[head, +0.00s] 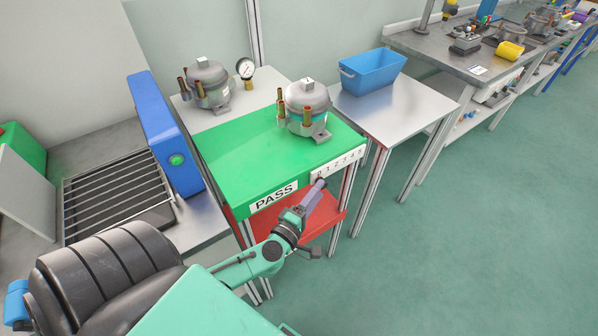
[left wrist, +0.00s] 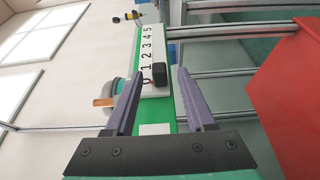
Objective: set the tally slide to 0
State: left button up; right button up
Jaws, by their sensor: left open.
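The tally scale (head: 339,163) is a white strip numbered 0 to 5 on the front edge of the green PASS table. It also shows in the left wrist view (left wrist: 154,45). The slide's black knob (left wrist: 159,75) sits at the low end of the strip, beside the 1 and the place of the 0; a small reddish mark beside it partly covers the 0, so its exact setting is hard to read. My left gripper (head: 317,188) is open at that end. In the left wrist view its purple fingers (left wrist: 159,88) stand either side of the knob, with gaps.
A compressor (head: 306,110) stands on the green table (head: 235,160), with another (head: 207,84) and a gauge (head: 246,69) behind. A red tray (head: 325,218) lies below. A blue bin (head: 371,72) stands on the right table. The floor at right is clear.

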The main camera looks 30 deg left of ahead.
pick_arm(q)
jog(key=s+b, duration=0.2)
jog(key=s, duration=0.8)
jog(key=shift+s, duration=0.4)
jog(key=s+a+f+m+g+h, duration=0.15)
jog(key=f+m, duration=0.25)
jog(key=f, duration=0.4)
jog(key=s+a+f+m+g, duration=0.1)
jog(key=f+m+g, duration=0.25)
jog(key=f, duration=0.45)
jog(key=s+a+f+m+g, duration=0.1)
jog(key=f+m, duration=0.3)
jog(key=f, duration=0.4)
jog(key=s+f+m+g+y, duration=0.1)
jog(key=s+f+m+g, duration=0.8)
jog(key=s+f, duration=1)
jog(key=shift+s+a+f+g, duration=0.15)
jog(key=shift+a+f+g, duration=0.2)
jog(key=shift+g, duration=0.65)
